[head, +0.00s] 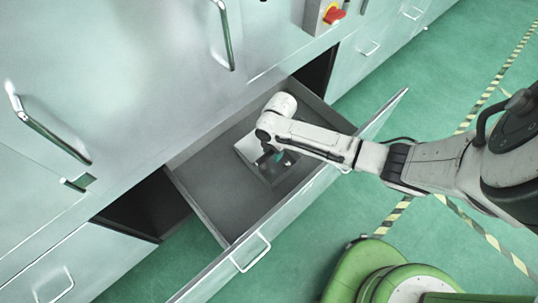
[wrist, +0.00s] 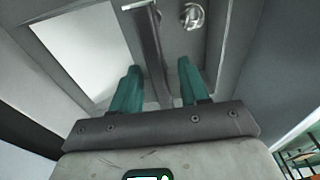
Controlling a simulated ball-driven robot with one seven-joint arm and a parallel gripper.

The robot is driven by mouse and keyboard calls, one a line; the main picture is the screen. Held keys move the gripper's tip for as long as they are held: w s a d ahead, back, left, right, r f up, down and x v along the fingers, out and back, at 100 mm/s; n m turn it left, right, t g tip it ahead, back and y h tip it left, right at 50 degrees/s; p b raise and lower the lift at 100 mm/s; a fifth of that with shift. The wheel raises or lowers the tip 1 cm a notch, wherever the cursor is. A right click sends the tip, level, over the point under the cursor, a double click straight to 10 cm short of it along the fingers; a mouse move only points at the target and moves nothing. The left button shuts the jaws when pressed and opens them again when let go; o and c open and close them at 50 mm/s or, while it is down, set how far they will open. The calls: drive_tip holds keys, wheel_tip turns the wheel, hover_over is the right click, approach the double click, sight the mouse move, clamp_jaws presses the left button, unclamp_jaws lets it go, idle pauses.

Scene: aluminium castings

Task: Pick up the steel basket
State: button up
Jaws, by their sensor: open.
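The steel basket (head: 264,177) sits inside the open drawer, a low grey box with a pale flat area at its left; my arm and gripper hide part of it. It also fills much of the wrist view, where a grey bar (wrist: 150,42), seemingly its handle, crosses over it. My gripper (head: 276,160) is over the basket, pointing down. In the wrist view my gripper (wrist: 158,70) is open, with a green fingertip on each side of the bar. A gap shows between the bar and each finger. I cannot tell how deep the fingers reach.
The drawer (head: 212,205) is pulled out, with bare floor inside at its left. Its front panel (head: 225,268) with a white handle stands between the basket and my base. A shiny round object (wrist: 193,16) lies right of the bar. A red switch (head: 334,15) is on the cabinet.

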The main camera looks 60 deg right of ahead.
drive_tip(key=shift+a+f, duration=0.1)
drive_tip(key=shift+f, duration=1)
drive_tip(key=shift+c, duration=0.4)
clamp_jaws()
